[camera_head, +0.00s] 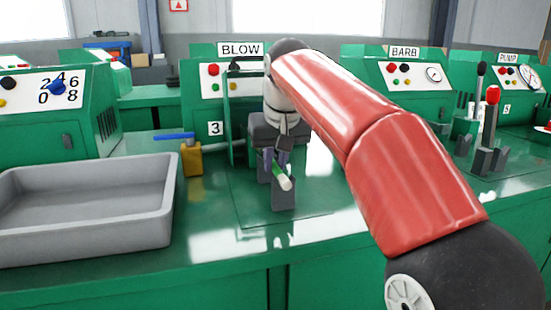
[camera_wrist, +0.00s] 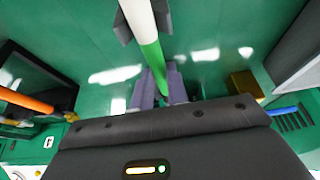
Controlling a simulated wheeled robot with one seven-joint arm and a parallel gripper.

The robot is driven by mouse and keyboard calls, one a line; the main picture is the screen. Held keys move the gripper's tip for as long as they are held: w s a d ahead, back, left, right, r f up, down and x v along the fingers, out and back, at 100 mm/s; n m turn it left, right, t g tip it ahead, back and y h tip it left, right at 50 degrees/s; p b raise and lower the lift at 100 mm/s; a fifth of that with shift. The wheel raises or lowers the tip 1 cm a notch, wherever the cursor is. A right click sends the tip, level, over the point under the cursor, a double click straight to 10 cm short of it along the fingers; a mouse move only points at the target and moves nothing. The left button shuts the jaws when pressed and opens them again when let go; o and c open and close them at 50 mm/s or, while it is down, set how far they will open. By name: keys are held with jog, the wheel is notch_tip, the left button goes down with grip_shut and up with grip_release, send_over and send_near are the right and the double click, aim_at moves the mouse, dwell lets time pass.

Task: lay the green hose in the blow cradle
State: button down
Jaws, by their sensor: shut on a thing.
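The hose is green with a white end; its white end (camera_head: 286,184) points toward the front in the head view. In the wrist view the hose's green part (camera_wrist: 154,58) runs between the purple fingers. My gripper (camera_head: 274,160) is shut on the hose at the BLOW station; its fingers also show in the wrist view (camera_wrist: 158,84). The grey front block (camera_head: 283,198) of the blow cradle is under the white end. In the wrist view the block (camera_wrist: 125,27) shows on both sides of the hose. I cannot tell whether the hose touches it. The cradle's rear is partly hidden by my gripper.
A large grey tray (camera_head: 85,252) stands at the left. A yellow block with a blue handle (camera_head: 192,160) stands between tray and cradle. A green upright frame (camera_head: 228,125) is close behind the cradle. Levers (camera_head: 491,120) stand at the right. The bench front is clear.

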jog(key=c, duration=1.3)
grip_release()
jog(key=shift+r, duration=0.1)
jog(key=p+v, duration=0.2)
jog(key=v, duration=0.5)
jog(key=shift+s+r, duration=0.2)
jog(key=shift+r, duration=0.1)
